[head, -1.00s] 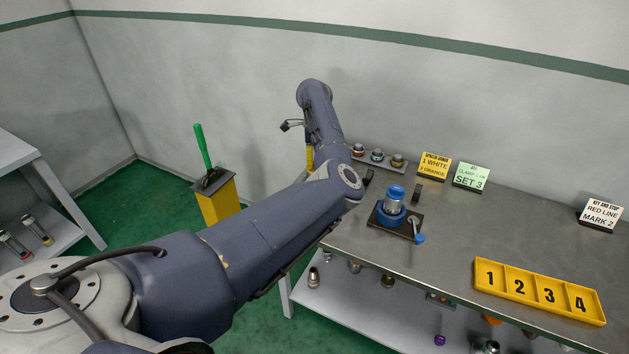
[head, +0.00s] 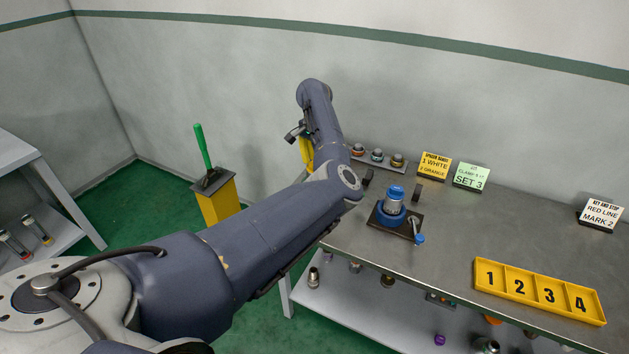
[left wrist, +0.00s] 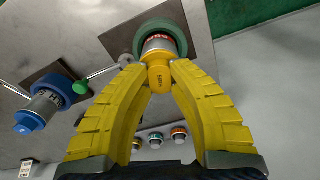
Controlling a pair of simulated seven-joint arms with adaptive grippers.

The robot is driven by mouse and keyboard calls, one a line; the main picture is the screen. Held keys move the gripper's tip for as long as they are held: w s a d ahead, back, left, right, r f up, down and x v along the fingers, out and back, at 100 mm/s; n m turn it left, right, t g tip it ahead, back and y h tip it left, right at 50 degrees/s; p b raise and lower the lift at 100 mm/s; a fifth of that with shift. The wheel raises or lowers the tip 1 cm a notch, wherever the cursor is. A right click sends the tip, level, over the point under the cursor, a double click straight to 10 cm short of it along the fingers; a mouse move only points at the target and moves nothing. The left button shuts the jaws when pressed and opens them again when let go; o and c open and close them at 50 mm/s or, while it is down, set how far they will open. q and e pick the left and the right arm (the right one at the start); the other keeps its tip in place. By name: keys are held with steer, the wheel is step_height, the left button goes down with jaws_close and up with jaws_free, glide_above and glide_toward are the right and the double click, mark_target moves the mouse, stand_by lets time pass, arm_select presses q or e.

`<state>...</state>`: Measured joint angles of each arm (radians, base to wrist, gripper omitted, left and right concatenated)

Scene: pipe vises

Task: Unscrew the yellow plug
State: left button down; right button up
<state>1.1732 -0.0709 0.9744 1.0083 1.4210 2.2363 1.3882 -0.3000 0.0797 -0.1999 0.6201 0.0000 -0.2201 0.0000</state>
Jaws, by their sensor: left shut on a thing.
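The yellow plug (left wrist: 160,78) sits at the end of a silver pipe (left wrist: 158,46) with red lettering, held in a green ring-shaped vise (left wrist: 178,30) in the left wrist view. My left gripper (left wrist: 159,70) has its yellow fingers closed around the plug from both sides. In the head view my left arm hides the plug and the green vise; part of the gripper's yellow finger shows beyond the arm. My right gripper is in neither view.
A blue vise (head: 383,216) with a blue-capped pipe (head: 395,197) stands on the metal bench to the right. Several ringed fittings (head: 377,156) sit on a rack at the back. A yellow numbered tray (head: 540,291) lies at front right. The bench's middle is clear.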

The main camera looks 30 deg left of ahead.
arm_select(q)
steer(key=n, duration=1.1)
steer(key=shift+n, duration=1.6)
steer(key=c, duration=1.4)
jaws_free()
steer(key=shift+o, duration=0.2)
steer(key=shift+r, duration=0.1)
